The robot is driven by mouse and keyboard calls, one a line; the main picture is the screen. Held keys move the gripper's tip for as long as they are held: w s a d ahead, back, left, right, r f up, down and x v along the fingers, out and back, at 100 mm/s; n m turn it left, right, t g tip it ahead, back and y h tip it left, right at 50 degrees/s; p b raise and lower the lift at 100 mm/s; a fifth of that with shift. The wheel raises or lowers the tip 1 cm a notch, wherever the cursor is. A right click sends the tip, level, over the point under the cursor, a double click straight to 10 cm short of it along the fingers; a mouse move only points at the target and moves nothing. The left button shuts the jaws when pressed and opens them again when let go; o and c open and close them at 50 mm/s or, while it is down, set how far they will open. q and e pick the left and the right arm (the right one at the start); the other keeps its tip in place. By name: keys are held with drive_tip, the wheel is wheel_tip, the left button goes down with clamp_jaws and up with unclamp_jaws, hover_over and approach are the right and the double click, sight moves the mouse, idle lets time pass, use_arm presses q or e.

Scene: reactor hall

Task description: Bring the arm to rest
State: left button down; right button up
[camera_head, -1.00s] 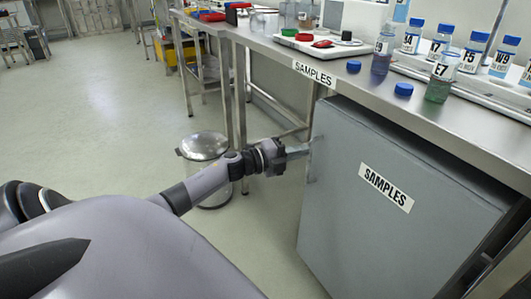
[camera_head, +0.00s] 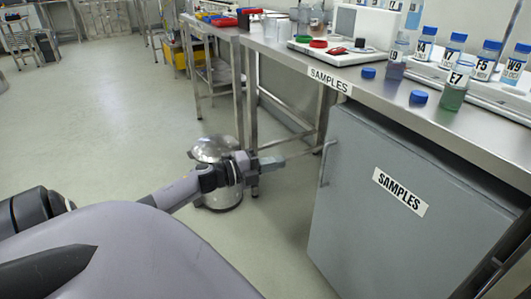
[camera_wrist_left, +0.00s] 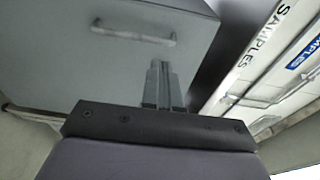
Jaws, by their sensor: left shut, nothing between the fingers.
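My left gripper (camera_head: 272,163) is shut and empty, at the end of my arm reaching in from the left. It is clear of the grey cabinet door (camera_head: 345,225), to the left of the door's upright handle (camera_head: 327,163). In the left wrist view the closed fingers (camera_wrist_left: 162,88) point towards the door (camera_wrist_left: 60,65), with its handle (camera_wrist_left: 133,35) ahead and to the left. A gap shows between fingers and handle. The door bears a SAMPLES label (camera_head: 400,192). My right gripper is not in view.
A steel bench (camera_head: 300,62) runs above the cabinet, with labelled bottles (camera_head: 456,86) and loose blue caps (camera_head: 418,98) on it. A round metal bin (camera_head: 213,150) stands on the floor behind my left wrist. Open floor (camera_head: 110,120) lies to the left.

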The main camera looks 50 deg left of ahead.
use_arm(q)
drive_tip(key=v, duration=0.2)
drive_tip(key=shift+s+a, duration=0.1)
drive_tip(key=shift+s, duration=0.15)
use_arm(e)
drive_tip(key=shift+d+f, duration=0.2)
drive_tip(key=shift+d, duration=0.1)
